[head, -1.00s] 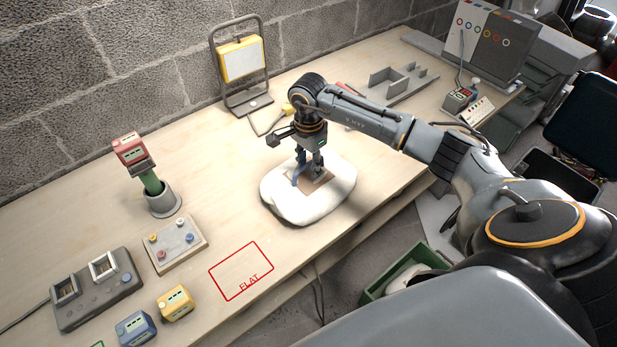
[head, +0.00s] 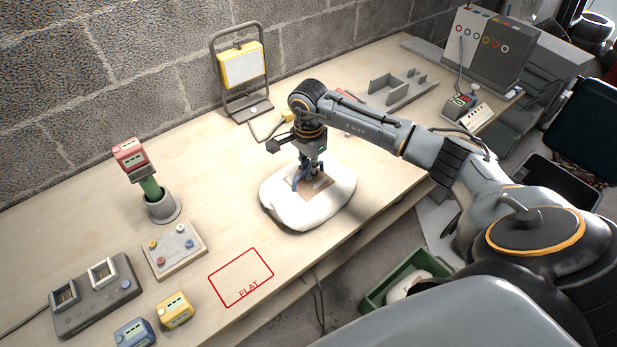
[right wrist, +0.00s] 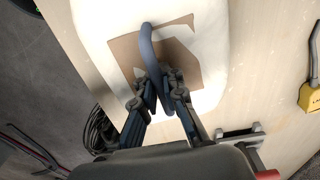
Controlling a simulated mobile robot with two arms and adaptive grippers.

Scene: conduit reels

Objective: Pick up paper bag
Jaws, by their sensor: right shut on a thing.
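The paper bag (head: 298,211) is a plump white bag with a brown patch on top and a blue-grey curved handle. It lies on the wooden bench, near the front edge. My right gripper (head: 308,178) points down over its top and is shut on the handle. In the right wrist view the fingers (right wrist: 158,84) close on the handle (right wrist: 147,45), above the brown patch. The white bag (right wrist: 95,28) spreads out beneath them. The bag appears to rest on the bench. My left gripper is not in view.
A red outlined area marked FLAT (head: 240,277) is bare at the front. A red and green tool stands in a grey holder (head: 162,207). A yellow lamp (head: 241,64) stands behind. Yellow (head: 175,309) and blue (head: 134,333) blocks sit front left. A green crate (head: 375,296) is below.

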